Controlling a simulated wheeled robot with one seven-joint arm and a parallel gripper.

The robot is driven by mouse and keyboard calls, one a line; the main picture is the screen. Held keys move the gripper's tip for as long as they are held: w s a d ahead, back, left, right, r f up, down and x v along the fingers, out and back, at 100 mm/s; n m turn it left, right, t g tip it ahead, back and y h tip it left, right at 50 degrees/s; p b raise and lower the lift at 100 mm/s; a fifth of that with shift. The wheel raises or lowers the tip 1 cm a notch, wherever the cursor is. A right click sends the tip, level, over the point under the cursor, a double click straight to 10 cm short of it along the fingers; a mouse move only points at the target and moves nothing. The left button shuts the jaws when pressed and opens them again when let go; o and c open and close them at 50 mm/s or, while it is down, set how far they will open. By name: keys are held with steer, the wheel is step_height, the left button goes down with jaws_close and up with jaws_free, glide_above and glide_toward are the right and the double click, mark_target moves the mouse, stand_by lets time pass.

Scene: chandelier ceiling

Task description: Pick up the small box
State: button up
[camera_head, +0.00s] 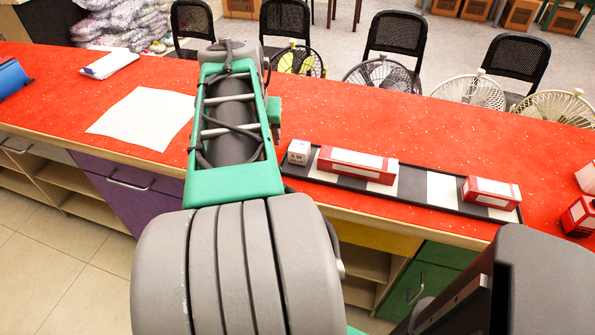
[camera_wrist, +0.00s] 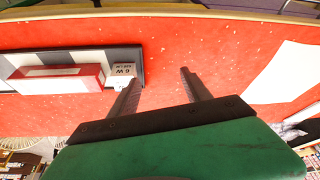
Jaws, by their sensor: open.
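The small box (camera_head: 299,152) is white with dark lettering and stands at the left end of a long black-and-white tray (camera_head: 443,189). It also shows in the wrist view (camera_wrist: 124,69), upside down there. My gripper (camera_wrist: 160,76) is open, with nothing between its fingers. Its left finger in the wrist view overlaps the lower edge of the small box; whether they touch I cannot tell. The other finger is over bare red counter. In the head view my arm hides the gripper.
A long red-and-white box (camera_head: 358,165) lies on the tray beside the small box, and another (camera_head: 491,192) lies at its right end. More red boxes (camera_head: 581,214) stand at the right edge.

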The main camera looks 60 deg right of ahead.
mark_target(299, 146)
steer(key=s+d+m, duration=0.1)
steer(key=s+d, duration=0.1)
steer(key=s+d+f+m, duration=0.1)
steer(key=s+d, duration=0.1)
steer(key=s+d+f+m+g+b, duration=0.1)
steer(key=s+d, duration=0.1)
steer(key=shift+s+d+f, duration=0.15)
steer(key=shift+s+f, duration=0.05)
steer(key=shift+s, duration=0.2)
steer(key=x, duration=0.6)
steer(key=shift+w+d+f, duration=0.25)
steer(key=shift+w+f, duration=0.05)
steer(key=shift+h, duration=0.3)
steer(key=c, duration=1.1)
steer(key=shift+r, duration=0.2)
